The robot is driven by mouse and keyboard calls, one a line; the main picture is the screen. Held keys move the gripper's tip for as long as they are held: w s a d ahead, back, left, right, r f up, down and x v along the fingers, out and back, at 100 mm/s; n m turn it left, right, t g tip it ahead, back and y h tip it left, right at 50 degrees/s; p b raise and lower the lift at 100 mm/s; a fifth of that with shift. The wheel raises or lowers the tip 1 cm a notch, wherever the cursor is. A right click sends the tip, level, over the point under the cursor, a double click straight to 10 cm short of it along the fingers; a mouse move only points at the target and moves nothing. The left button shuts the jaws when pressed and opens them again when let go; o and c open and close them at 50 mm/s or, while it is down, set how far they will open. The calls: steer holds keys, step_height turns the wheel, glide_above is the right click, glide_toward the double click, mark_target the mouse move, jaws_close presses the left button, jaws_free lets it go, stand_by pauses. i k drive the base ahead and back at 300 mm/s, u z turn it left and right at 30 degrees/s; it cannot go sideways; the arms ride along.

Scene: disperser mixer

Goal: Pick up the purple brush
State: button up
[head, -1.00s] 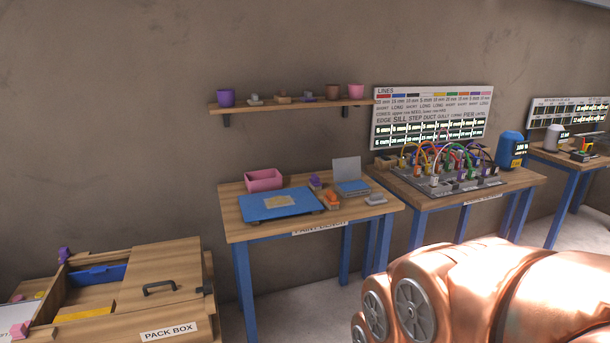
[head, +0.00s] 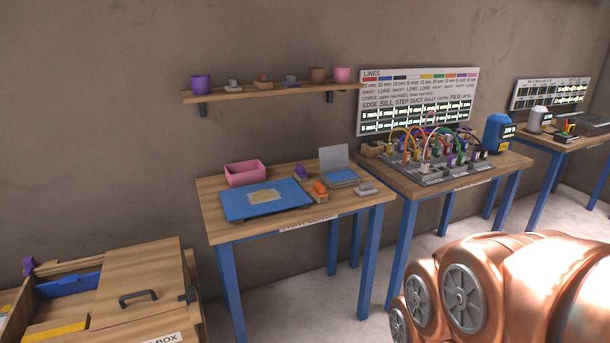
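A small purple-topped item with a wooden-coloured base (head: 301,172) stands on the paint bench (head: 213,197), behind the blue board and beside a similar orange-topped one. It looks like the purple brush, but it is too small to be sure. Another small, low item with some purple (head: 290,80) lies on the wall shelf. My gripper is not in view; only copper-coloured parts of my own body show at the lower right.
On the paint bench are a blue board (head: 235,206), a pink tray (head: 246,173), an orange-topped brush-like item (head: 320,190) and a grey one (head: 366,189). The wooden pack box (head: 150,262) stands at lower left. A cable-covered table (head: 470,186) stands to the right.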

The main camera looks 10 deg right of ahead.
mark_target(300, 173)
steer(key=z, duration=0.2)
steer(key=i, duration=1.35)
steer(key=u, duration=0.7)
steer(key=i, duration=1)
steer(key=u, duration=0.65)
